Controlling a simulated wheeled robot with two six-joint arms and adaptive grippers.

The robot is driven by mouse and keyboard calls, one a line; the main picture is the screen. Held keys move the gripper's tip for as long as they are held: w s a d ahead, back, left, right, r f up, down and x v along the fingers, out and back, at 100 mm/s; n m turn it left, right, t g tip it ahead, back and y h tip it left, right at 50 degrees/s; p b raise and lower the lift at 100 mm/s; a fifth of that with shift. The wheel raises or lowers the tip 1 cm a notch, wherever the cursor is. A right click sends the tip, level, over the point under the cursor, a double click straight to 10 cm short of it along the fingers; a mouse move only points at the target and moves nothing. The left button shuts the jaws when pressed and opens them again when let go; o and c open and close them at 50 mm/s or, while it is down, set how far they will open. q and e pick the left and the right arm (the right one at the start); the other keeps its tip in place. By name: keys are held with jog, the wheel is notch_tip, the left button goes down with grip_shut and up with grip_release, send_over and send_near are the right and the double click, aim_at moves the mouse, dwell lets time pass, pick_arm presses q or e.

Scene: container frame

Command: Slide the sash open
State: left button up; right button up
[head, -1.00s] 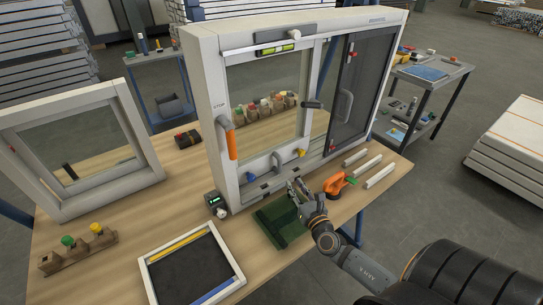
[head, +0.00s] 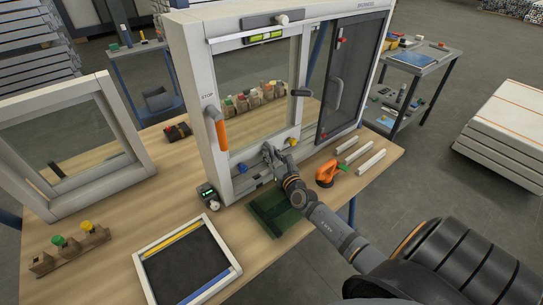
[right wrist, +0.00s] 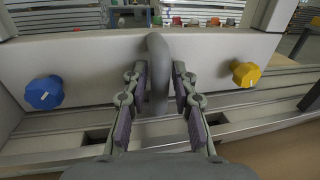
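The window unit (head: 190,95) stands on the table. Its left sash has a clear pane (head: 240,85) and a light bottom rail (right wrist: 95,60). A grey upright handle (right wrist: 157,75) is fixed to this rail, between a blue knob (right wrist: 44,92) and a yellow knob (right wrist: 246,74). My right gripper (head: 268,152) is at the rail. The right wrist view shows its fingers (right wrist: 158,98) apart, one on each side of the handle, with a gap on the right side. In the head view the gripper mostly hides this handle. My left gripper is out of view.
An orange handle (head: 217,130) is on the unit's left side and a dark mesh panel (head: 352,75) on its right. A small frame (head: 137,258) lies front left.

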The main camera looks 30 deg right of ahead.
aim_at(276, 145)
grip_shut()
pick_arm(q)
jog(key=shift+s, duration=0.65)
pick_arm(e)
jog(key=shift+d+f, duration=0.1)
jog(key=shift+f, duration=0.05)
jog(key=d, duration=0.1)
jog(key=d+b, duration=0.2)
jog(key=shift+w+d+f, duration=0.1)
jog(key=shift+w+d, duration=0.1)
jog(key=shift+w, duration=0.05)
jog(key=shift+d, duration=0.25)
grip_release()
jog(key=shift+s, duration=0.1)
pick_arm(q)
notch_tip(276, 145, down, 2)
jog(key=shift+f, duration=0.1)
pick_arm(e)
jog(key=shift+s+r, duration=0.1)
jog(key=shift+r, duration=0.1)
